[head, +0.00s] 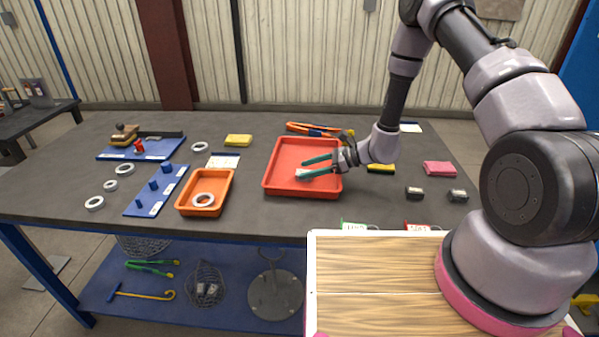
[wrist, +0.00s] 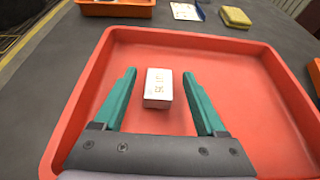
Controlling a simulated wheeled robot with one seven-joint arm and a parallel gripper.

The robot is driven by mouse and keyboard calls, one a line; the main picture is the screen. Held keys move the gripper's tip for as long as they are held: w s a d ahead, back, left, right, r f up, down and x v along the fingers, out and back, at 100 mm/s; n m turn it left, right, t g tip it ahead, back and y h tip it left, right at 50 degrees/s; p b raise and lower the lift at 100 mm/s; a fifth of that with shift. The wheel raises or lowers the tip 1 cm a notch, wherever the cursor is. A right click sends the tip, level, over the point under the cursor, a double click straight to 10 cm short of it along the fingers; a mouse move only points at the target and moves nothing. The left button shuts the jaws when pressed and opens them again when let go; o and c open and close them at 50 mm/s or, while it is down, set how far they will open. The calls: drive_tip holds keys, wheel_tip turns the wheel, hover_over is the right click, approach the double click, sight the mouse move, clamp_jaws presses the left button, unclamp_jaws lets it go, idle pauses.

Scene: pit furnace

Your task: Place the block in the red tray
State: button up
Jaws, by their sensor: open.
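The red tray (head: 283,185) lies on the dark table in the head view, and it fills most of the wrist view (wrist: 245,64). The block also shows in the head view (head: 301,173), partly covered by a finger. My gripper (head: 304,166) reaches into the tray from the right. In the wrist view its two teal fingers (wrist: 160,82) are apart, one on each side of the block, with a gap on both sides.
A yellow sponge (head: 238,140) and orange tongs (head: 313,128) lie behind.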

drive_tip(key=v, duration=0.8)
drive_tip(key=shift+d+r, duration=0.1)
drive_tip(key=shift+d, duration=0.05)
drive_tip(key=s+d+r+n+g+h, duration=0.15)
drive_tip(key=r+n, duration=0.25)
drive_tip(key=r, duration=0.7)
drive_tip(key=s+d+r+n+h, duration=0.2)
drive_tip(key=s+r+n, duration=0.15)
drive_tip(key=r, duration=0.65)
drive_tip(key=s+d+r+n+t+h, duration=0.3)
drive_tip(key=s+d+r, duration=0.3)
drive_tip(key=s+r, duration=0.2)
drive_tip(key=s+d+r+n+t+h, duration=0.4)
drive_tip(key=s+d+r, duration=0.3)
drive_tip(key=r, duration=0.5)
drive_tip(key=shift+s+h, duration=0.55)
drive_tip(key=shift+s+d+t, duration=0.1)
drive_tip(key=shift+d+t, duration=0.05)
drive_tip(key=shift+t, duration=0.1)
